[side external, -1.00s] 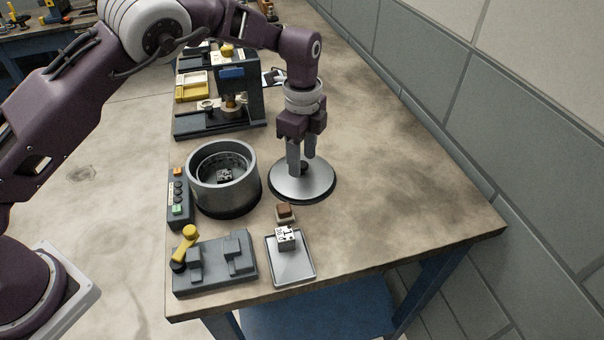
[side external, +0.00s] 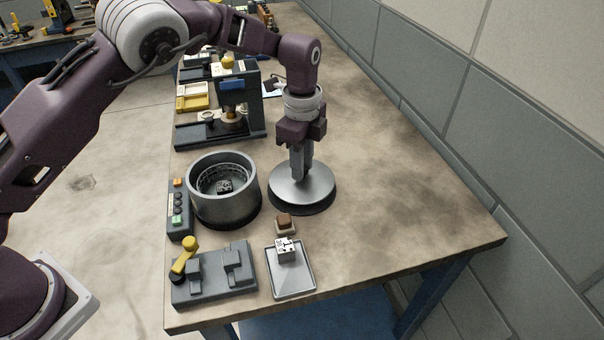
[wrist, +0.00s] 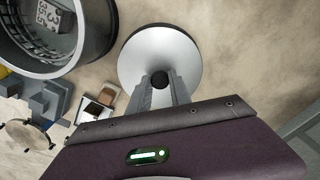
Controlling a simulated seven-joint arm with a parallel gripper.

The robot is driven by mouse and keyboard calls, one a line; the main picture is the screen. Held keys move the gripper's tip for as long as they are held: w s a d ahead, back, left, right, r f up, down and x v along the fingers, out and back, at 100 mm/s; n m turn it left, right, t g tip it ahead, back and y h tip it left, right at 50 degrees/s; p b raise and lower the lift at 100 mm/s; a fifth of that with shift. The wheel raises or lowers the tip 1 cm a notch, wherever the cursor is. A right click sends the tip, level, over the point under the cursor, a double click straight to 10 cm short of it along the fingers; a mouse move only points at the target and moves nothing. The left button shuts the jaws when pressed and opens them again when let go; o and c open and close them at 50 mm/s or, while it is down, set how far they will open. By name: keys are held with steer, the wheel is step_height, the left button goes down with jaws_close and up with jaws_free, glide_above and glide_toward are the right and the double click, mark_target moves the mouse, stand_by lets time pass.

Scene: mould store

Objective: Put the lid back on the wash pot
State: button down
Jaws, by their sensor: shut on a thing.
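The lid (side external: 287,191) is a round silver disc with a black knob (wrist: 159,79), lying level to the right of the wash pot. My gripper (side external: 301,177) points straight down and is shut on the knob. In the wrist view the knob sits between the fingertips, over the middle of the lid (wrist: 160,46). A dark band shows under the lid's near edge; I cannot tell how far the lid is off the bench. The wash pot (side external: 226,208) is a grey open cylinder with a perforated basket inside. A small marked block (side external: 224,187) lies in the basket.
A button box (side external: 178,208) stands left of the pot. In front are a grey fixture with a yellow lever (side external: 216,277), a tray (side external: 293,287) bearing a marked block, and a small brown-topped piece (side external: 285,222). A press (side external: 232,100) stands behind. The right bench is clear.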

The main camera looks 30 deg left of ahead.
step_height(320, 180, up, 7)
steer(key=shift+f, duration=0.2)
steer(key=s+a+r, duration=0.7)
steer(key=s+a, duration=0.5)
steer(key=shift+w+d+f, duration=0.1)
steer(key=shift+f, duration=1.35)
steer(key=shift+w+d+f, duration=0.1)
steer(key=shift+f, duration=1.35)
steer(key=shift+f, duration=0.15)
steer(key=c, duration=0.6)
jaws_free()
